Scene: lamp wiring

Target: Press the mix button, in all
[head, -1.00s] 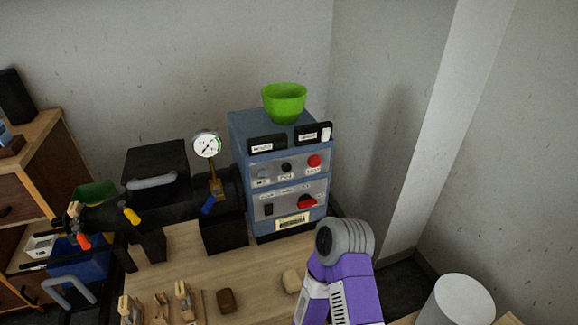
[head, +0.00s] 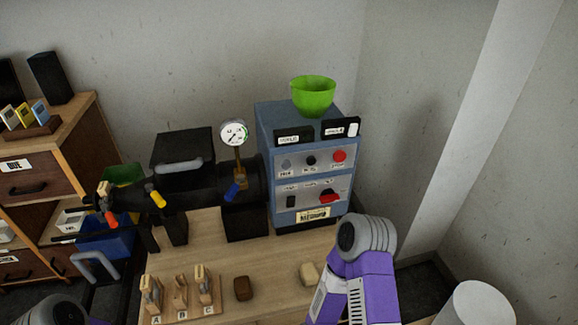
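A blue machine cabinet (head: 265,140) stands at the back of the wooden workbench with a green bowl (head: 313,95) on top. Its upper panel holds a grey-blue button (head: 286,164), a black knob or button (head: 311,160) and a red button (head: 339,156) in a row. The small labels under them are too blurred to read surely, so I cannot tell which is the mix button. The lower panel has a black switch (head: 291,201) and a red rotary switch (head: 329,197). My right arm stands in front of the cabinet's right side; neither gripper shows.
A black cylinder machine with a pressure gauge (head: 234,133) and coloured levers stands left of the cabinet. A white cylinder (head: 476,306) stands at lower right.

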